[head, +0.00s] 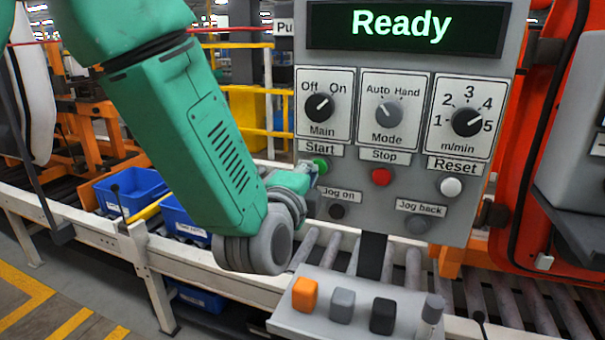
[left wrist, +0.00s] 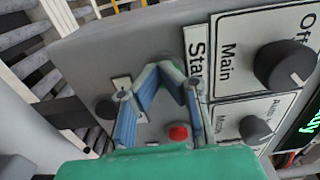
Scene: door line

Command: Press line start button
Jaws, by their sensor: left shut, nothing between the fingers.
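The green start button (head: 321,165) sits under the "Start" label on the grey control panel (head: 305,225), partly hidden by my gripper. My left gripper (head: 309,170) is shut and empty, with its tips right at the button's left side. In the left wrist view the blue-padded fingers (left wrist: 166,72) come together near the green button, just left of the "Start" label; I cannot tell whether they touch it. The panel display (head: 405,27) reads "Ready". The Main knob (head: 319,108) points toward On. My right gripper is not in view.
The red stop button (head: 381,177) lies just right of Start. Black jog-on (head: 337,211), grey jog-back (head: 417,223) and white reset (head: 451,187) buttons are close by. Below the panel, a small tray (head: 290,318) holds coloured blocks above a roller conveyor (head: 530,295). Blue bins (head: 130,190) stand left.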

